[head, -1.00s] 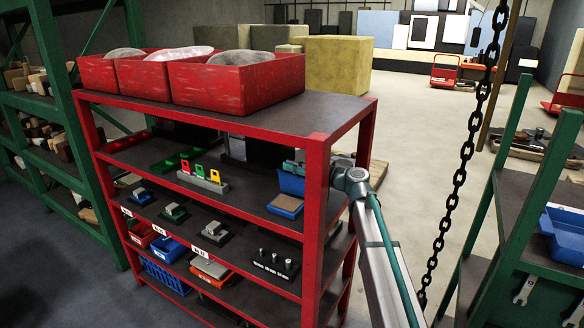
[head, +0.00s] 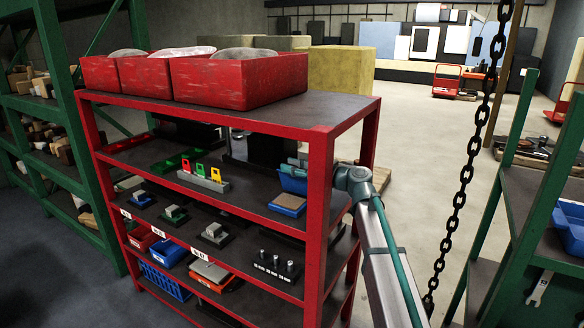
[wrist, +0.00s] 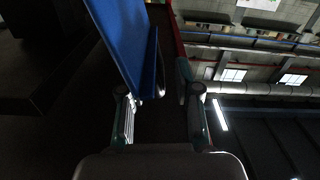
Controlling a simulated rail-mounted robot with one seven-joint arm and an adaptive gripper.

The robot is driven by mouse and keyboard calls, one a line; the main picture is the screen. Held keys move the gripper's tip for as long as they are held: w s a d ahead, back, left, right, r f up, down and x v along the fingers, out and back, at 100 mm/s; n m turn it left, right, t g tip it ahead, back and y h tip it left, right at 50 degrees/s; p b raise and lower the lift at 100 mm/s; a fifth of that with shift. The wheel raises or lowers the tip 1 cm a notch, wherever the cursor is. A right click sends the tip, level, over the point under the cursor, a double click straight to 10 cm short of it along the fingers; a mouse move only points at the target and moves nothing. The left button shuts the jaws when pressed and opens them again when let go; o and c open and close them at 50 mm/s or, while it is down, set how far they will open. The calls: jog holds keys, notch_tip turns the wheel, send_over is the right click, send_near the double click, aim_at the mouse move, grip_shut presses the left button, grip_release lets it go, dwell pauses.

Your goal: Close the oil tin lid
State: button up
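The oil tin (head: 287,211) is a low blue box with a tan top face, at the right end of the red rack's upper inner shelf. Its blue lid (head: 293,184) stands raised at the tin's back edge. My gripper (head: 299,163) is at the lid's upper edge, partly hidden by the rack's corner post. In the wrist view the lid is a large blue panel (wrist: 128,35) close to the left finger, its edge reaching in front of the gap. The fingers are apart, with no object clearly gripped. I cannot tell whether a finger touches the lid.
The red rack's front post (head: 318,220) stands just right of the tin. A grey block with coloured pieces (head: 203,180) is left on the same shelf. Red bins (head: 240,80) sit on top. A chain (head: 465,180) hangs right of my arm.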

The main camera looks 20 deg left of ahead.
jog(key=shift+d, duration=0.1)
jog(key=s+d, duration=0.2)
jog(key=d, duration=0.9)
jog(key=shift+d, duration=0.3)
jog(key=shift+c, duration=0.3)
